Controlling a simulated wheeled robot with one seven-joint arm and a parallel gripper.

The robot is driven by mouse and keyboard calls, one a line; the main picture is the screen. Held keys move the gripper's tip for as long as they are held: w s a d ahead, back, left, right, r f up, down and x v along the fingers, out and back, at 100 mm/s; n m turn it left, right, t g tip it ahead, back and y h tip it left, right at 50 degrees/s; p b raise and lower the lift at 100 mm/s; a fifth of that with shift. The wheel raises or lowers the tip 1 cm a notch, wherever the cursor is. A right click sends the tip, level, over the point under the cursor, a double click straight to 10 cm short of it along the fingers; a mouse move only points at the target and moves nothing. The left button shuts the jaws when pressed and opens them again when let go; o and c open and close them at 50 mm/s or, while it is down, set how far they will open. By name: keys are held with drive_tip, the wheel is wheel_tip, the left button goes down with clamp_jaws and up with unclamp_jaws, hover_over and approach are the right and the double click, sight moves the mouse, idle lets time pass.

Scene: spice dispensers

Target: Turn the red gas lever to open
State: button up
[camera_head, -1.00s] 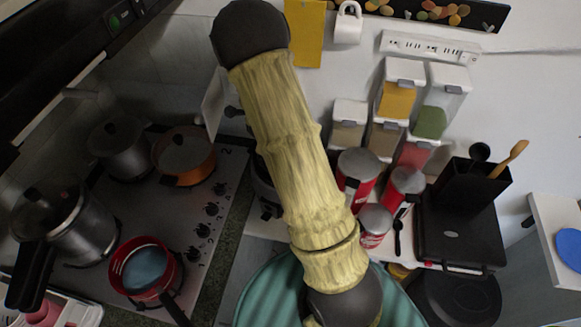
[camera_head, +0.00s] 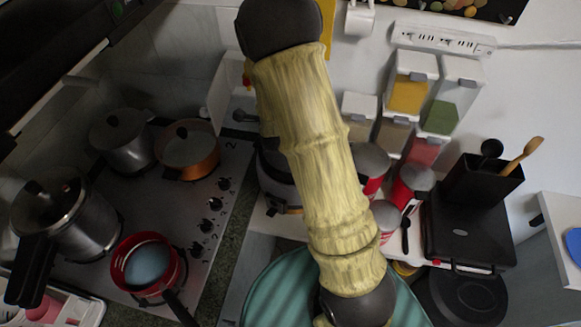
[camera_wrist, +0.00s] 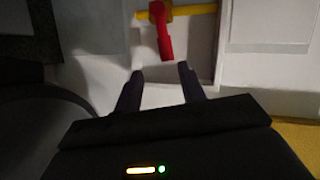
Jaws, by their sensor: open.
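The red gas lever (camera_wrist: 164,38) shows in the wrist view at top centre. It points down, roughly across the yellow pipe (camera_wrist: 193,10), in a pale recess in the wall. My gripper (camera_wrist: 160,72) is open and empty. Its two dark fingertips are just below the lever's lower end in the picture, apart from it, with the lever roughly centred between them. In the head view my arm hides the gripper; a small red and yellow piece (camera_head: 247,76) shows at the arm's left edge, too small to make out well.
The stove (camera_head: 222,170) on the left holds several pots, including an orange pot (camera_head: 188,152) and a red pan (camera_head: 150,266). Spice dispensers (camera_head: 408,95) and red canisters stand right of my arm. In the wrist view, recess edges flank the lever.

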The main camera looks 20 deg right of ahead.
drive_tip(key=b+v, duration=0.5)
drive_tip(key=v, duration=0.2)
drive_tip(key=shift+f, duration=0.15)
drive_tip(key=shift+d+b, duration=0.1)
drive_tip(key=shift+b, duration=0.55)
drive_tip(key=b, duration=0.3)
drive_tip(key=shift+s+b, duration=0.3)
drive_tip(key=shift+s, duration=0.1)
drive_tip(key=shift+s+b, duration=0.15)
drive_tip(key=shift+b, duration=0.25)
